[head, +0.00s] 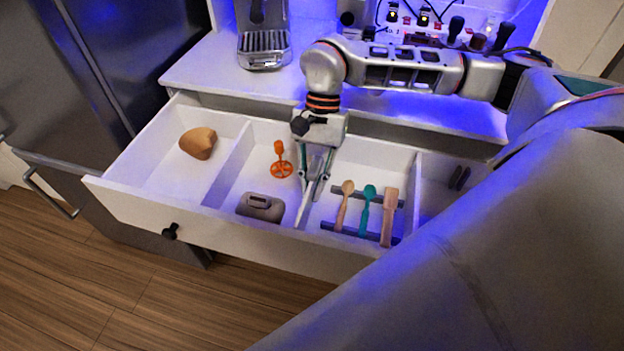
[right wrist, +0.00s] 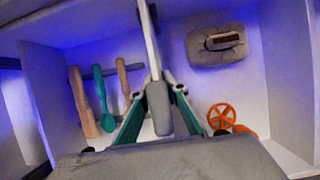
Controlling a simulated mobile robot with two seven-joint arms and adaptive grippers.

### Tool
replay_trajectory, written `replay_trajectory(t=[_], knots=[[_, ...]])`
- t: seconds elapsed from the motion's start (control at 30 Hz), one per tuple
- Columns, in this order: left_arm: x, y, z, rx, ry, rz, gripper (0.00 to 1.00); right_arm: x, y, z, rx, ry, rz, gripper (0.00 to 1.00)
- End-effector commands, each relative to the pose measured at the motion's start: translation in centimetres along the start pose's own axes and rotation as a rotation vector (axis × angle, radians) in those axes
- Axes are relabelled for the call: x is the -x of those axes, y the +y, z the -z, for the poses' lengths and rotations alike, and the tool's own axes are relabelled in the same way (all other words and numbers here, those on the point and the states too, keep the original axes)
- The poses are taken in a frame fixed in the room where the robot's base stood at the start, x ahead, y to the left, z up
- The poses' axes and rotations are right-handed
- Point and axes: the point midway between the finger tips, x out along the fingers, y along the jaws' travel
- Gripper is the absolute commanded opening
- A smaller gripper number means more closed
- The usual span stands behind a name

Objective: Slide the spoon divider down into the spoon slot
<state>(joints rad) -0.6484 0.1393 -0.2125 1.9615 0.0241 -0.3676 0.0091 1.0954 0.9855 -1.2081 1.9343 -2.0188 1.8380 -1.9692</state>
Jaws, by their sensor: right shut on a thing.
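My right gripper (head: 312,192) reaches down into the open drawer (head: 255,236), its fingers shut on the spoon divider (head: 303,214), a thin white panel. The divider also shows in the right wrist view (right wrist: 149,40), running away from the fingertips (right wrist: 159,95). It stands about upright between the middle compartment and the spoon compartment. Its lower edge and the spoon slot are hidden, so I cannot tell whether it sits in the slot. Two wooden utensils (head: 345,204) (head: 389,218) and a teal spoon (head: 366,206) lie right of it. My left gripper is not in view.
The middle compartment holds an orange whisk-like tool (head: 281,168) and a grey-brown block (head: 262,206). A brown lump (head: 198,143) lies in the left compartment. Grey rests (head: 366,196) support the utensils. A fixed partition (head: 229,165) stands left; the counter (head: 205,75) is behind.

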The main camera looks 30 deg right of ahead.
Motion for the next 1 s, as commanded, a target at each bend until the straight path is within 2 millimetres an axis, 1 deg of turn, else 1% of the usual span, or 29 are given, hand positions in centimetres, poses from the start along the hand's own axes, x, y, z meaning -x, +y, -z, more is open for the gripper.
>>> replay_trajectory(t=[1.0], knots=[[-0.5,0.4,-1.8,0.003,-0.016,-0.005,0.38,-2.1,0.0,1.0,0.000,0.000,0.000,0.00]])
